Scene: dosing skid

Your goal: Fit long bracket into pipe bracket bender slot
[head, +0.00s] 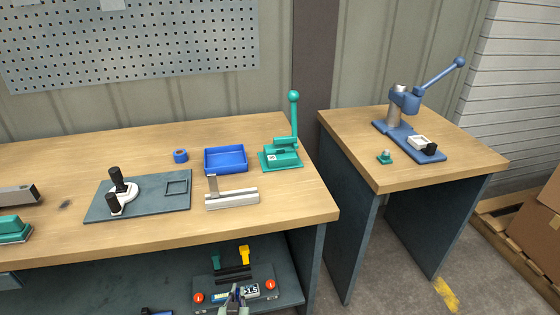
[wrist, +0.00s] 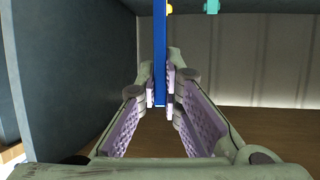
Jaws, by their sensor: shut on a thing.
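My gripper (wrist: 160,95) is shut on a thin blue strip (wrist: 160,50), seen edge-on between the pads in the wrist view. The strip reaches up out of that picture; I cannot tell if it is the long bracket. In the head view my gripper (head: 238,292) is low, in front of the lower shelf, and the strip is hard to make out. A green lever tool (head: 281,157) stands on the near bench. A blue lever press (head: 405,128) stands on the right bench. I cannot tell which is the pipe bracket bender, and no slot shows clearly.
A blue tray (head: 226,172), a blue tape roll (head: 180,156), a pale channel piece (head: 232,199) and a grey plate with black-handled parts (head: 150,205) are on the near bench. A toolbox-like unit (head: 207,293) sits on the lower shelf. A gap separates the benches.

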